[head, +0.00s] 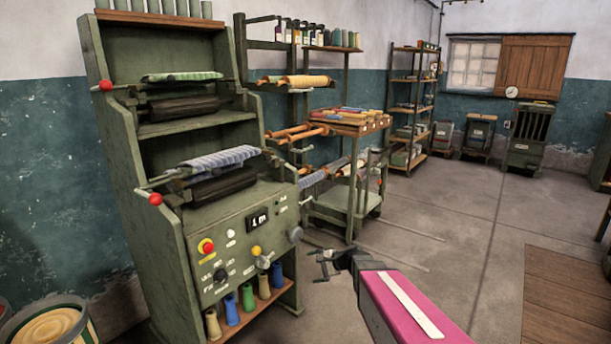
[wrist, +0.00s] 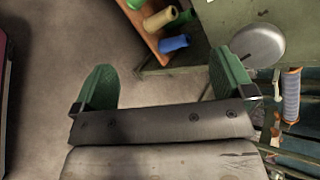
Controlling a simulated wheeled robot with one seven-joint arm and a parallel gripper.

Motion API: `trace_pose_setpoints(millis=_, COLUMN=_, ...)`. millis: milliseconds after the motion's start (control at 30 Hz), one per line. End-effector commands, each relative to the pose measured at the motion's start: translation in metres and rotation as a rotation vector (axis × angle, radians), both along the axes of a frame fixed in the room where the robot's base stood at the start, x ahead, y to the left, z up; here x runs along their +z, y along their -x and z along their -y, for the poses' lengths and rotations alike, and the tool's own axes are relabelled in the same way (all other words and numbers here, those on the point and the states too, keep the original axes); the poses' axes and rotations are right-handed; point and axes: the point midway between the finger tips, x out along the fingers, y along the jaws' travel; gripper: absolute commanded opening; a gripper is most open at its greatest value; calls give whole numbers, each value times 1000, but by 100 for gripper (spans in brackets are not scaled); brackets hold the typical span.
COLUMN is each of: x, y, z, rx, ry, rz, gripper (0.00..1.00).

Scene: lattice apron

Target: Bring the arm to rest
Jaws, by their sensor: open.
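My gripper (head: 322,265) is in the lower middle of the head view, in front of the green machine (head: 150,170) and to the right of its control panel. My arm reaches in from the bottom with a pink link. In the wrist view my gripper (wrist: 165,85) shows two green fingers spread wide apart, with bare grey floor between them. It is open and empty. A round grey knob or disc (wrist: 258,46) shows close beside the right finger; I cannot tell whether they touch.
Coloured spools (wrist: 173,43) stand on the machine's low wooden shelf (head: 262,310). A rack with rollers and a cart (head: 345,200) stands behind my gripper. A wooden board (head: 570,295) lies at the lower right. The floor (head: 455,235) between is clear.

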Motion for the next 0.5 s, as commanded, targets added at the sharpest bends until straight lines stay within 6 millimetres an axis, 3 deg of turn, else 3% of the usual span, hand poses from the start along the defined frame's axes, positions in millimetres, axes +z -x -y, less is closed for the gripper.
trace_pose_setpoints(millis=33, x=0, y=19, z=6, rx=57, ry=82, rz=24, gripper=100)
trace_pose_setpoints(millis=200, x=-10, y=66, z=35, rx=271, ry=378, rz=92, gripper=100)
trace_pose_setpoints(millis=500, x=-10, y=136, z=108, rx=651, ry=857, rz=136, gripper=100)
